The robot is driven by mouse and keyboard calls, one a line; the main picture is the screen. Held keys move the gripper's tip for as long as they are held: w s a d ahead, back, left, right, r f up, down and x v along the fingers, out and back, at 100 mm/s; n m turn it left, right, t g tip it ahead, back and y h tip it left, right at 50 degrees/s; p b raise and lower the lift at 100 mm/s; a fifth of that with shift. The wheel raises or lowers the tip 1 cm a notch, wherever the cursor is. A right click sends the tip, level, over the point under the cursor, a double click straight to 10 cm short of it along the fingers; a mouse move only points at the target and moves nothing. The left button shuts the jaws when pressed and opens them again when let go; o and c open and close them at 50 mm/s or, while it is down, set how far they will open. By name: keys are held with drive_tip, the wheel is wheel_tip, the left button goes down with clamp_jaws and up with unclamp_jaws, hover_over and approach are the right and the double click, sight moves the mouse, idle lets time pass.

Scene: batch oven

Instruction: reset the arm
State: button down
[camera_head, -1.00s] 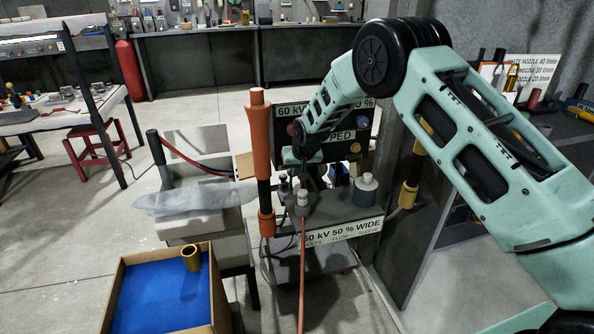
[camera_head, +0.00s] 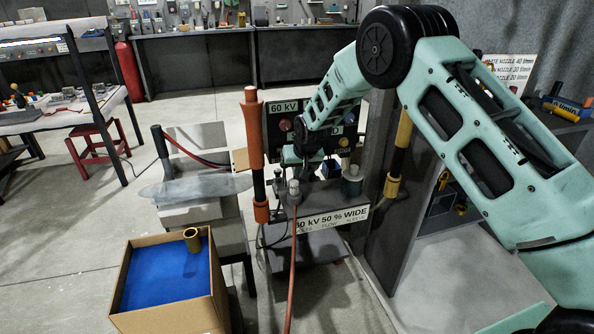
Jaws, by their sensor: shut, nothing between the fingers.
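My arm comes in from the right and reaches over to the control panel (camera_head: 284,127) labelled 60 kV. My gripper (camera_head: 300,172) is at the end of the arm, small and dark, just in front of the panel and above the cart (camera_head: 290,222). Its fingers point down and look closed, with nothing seen held. The fingertips are partly lost against the dark parts behind them.
An orange-handled post (camera_head: 254,150) stands left of my gripper, and a yellow one (camera_head: 401,150) stands right. A grey-lidded pot (camera_head: 352,180) and a hose fitting (camera_head: 294,190) sit on the cart. A cardboard box (camera_head: 165,318) with blue lining holds a brass cylinder (camera_head: 191,238).

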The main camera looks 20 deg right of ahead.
drive_tip(key=s+a+r+n+g+y+p, duration=0.1)
drive_tip(key=s+a+r, duration=0.4)
drive_tip(key=s, duration=0.4)
drive_tip(key=s+a+r+n+g+p, duration=0.1)
drive_tip(key=s+a+r+n, duration=0.15)
drive_tip(key=s+r, duration=0.5)
drive_tip(key=s+a+r+n+g+y+p, duration=0.15)
drive_tip(key=s+a+r, duration=0.3)
drive_tip(key=s, duration=0.55)
drive_tip(key=s+d+r+n+g+h, duration=0.1)
drive_tip(key=s+d, duration=0.1)
drive_tip(key=s, duration=1)
drive_tip(key=s+d+r+n+g+h, duration=0.1)
drive_tip(key=s+d+r+n, duration=0.1)
drive_tip(key=s, duration=1)
drive_tip(key=shift+d+r+p, duration=0.2)
drive_tip(key=shift+r+p, duration=0.05)
drive_tip(key=shift+p, duration=0.15)
drive_tip(key=shift+s+h, duration=0.1)
drive_tip(key=shift+h, duration=0.15)
